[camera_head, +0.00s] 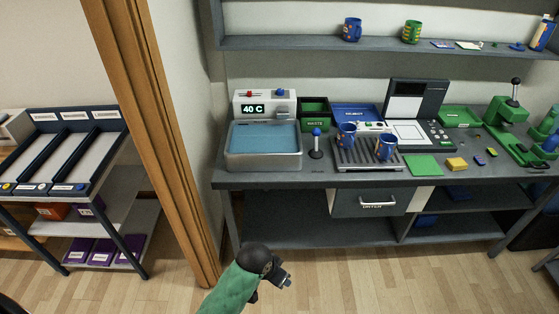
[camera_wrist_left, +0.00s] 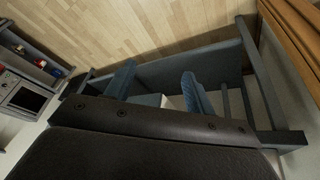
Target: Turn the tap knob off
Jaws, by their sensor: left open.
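A white tap unit (camera_head: 265,103) with a "40 C" display stands at the back left of the workbench. On its top are a red knob (camera_head: 251,92) and a blue knob (camera_head: 279,92); both look small, and I cannot tell how far either is turned. A grey basin (camera_head: 263,161) of blue water sits in front of it. I cannot make out a running stream. My left gripper (camera_head: 284,282) is low in front of the bench, well below and apart from the knobs. Its two fingers stand apart and empty in the left wrist view (camera_wrist_left: 158,82). My right gripper is out of view.
A blue-topped lever (camera_head: 316,143) stands right of the basin, beside a rack (camera_head: 367,162) with two blue mugs. A green waste bin (camera_head: 314,113) is behind. A wooden post (camera_head: 165,130) and a shelf cart (camera_head: 75,150) are left. The floor before the bench is clear.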

